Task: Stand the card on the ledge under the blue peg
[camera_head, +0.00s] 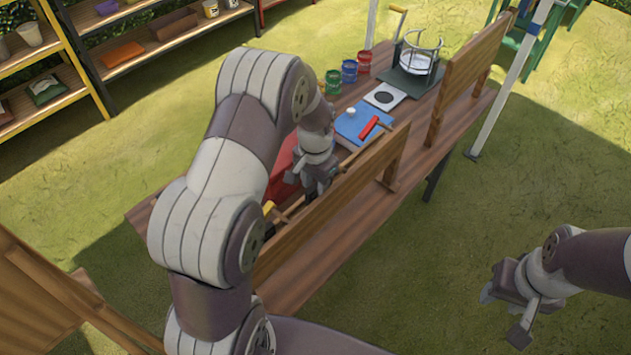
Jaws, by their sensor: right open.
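A white square with a black disc (384,96) lies flat on the wooden table; I cannot tell if it is the card. Two upright wooden boards stand along the table, a near one (335,205) and a far one (462,90). I see their backs, so any ledge or blue peg on their other side is hidden. My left gripper (316,187) is low behind the near board, partly covered by it, and its jaws are too unclear to read. My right gripper (503,309) is open and empty over the grass, right of the table.
Green, blue and red cans (349,71) stand near a round wire-railed stand (418,58). A blue board (362,124) with a red-handled tool (370,128) lies nearer. A red box (284,168) is partly behind my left arm. Shelves (110,55) stand upper left.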

